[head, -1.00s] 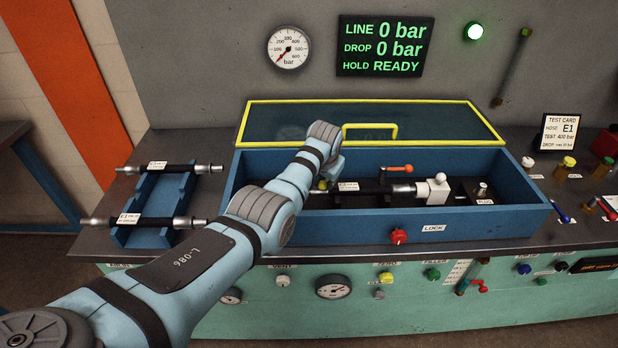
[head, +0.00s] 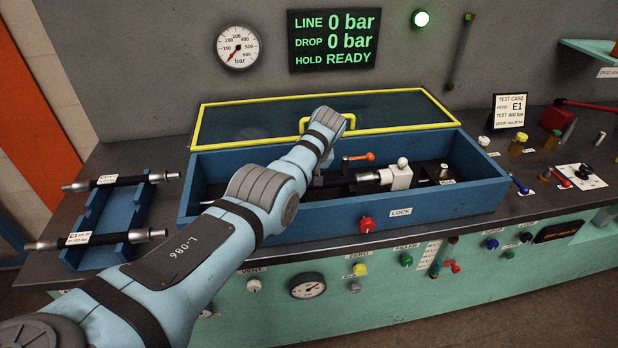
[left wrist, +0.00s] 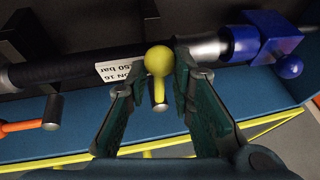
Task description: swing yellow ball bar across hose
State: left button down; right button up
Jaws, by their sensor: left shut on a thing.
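The bar with a yellow ball (left wrist: 157,60) on its end shows in the left wrist view, between the two fingers of my left gripper (left wrist: 160,76). The gripper is shut on it. The ball and its short bar overlap the front of the black hose (left wrist: 75,68) with a white label. The hose lies lengthwise in the blue box, and its metal end fitting (left wrist: 200,47) meets a blue block (left wrist: 262,38). In the head view my left arm reaches into the box and hides the yellow ball and the fingers. My right gripper is in neither view.
The blue box (head: 450,222) has its yellow-framed lid (head: 240,103) raised behind. A white block with a ball (head: 400,177) and an orange lever (head: 358,157) are inside. A rack (head: 95,255) with two hoses stands left. The display reads 0 bar, READY.

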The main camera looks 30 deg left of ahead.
pick_arm(q)
jog(key=shift+s+d+f, duration=0.1)
jog(key=shift+s+f, duration=0.1)
jog(key=shift+f, duration=0.05)
jog(key=c, duration=1.5)
grip_release()
jog(key=shift+w, duration=0.1)
jog(key=shift+r, duration=0.1)
jog(key=shift+w, duration=0.1)
jog(key=v, duration=1.2)
